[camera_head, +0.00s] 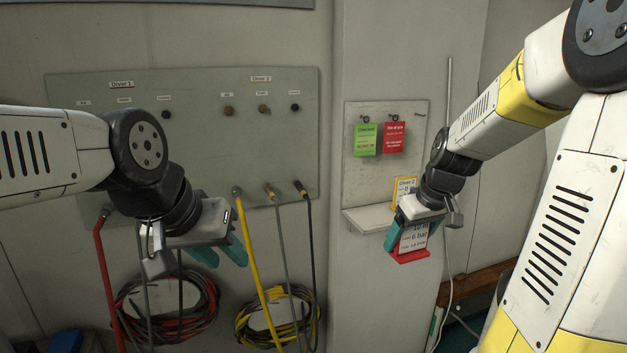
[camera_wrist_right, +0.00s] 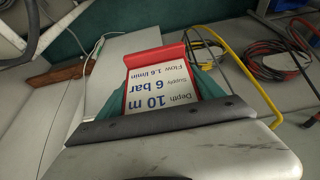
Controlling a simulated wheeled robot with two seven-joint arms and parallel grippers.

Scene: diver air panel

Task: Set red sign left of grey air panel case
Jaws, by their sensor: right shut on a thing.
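A red sign (camera_head: 411,255) with a white printed card hangs in my right gripper (camera_head: 413,232), in front of the wall and just below a small white shelf. In the right wrist view the red sign (camera_wrist_right: 160,58) sits between the two teal fingers, and its card reads depth 10 m, supply 6 bar. My left gripper (camera_head: 219,253) is empty, its teal fingers apart, in front of the grey air panel (camera_head: 190,150) on the wall. I see no separate grey case; the panel is the only grey air panel in view.
A yellow-framed sign (camera_head: 404,188) stands on the white shelf (camera_head: 368,218), partly behind my right gripper. Green (camera_head: 366,140) and red (camera_head: 393,138) tags hang above it. Red (camera_head: 103,260) and yellow (camera_head: 252,262) hoses run down to coils on the wall. A brown bench (camera_head: 478,283) is at right.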

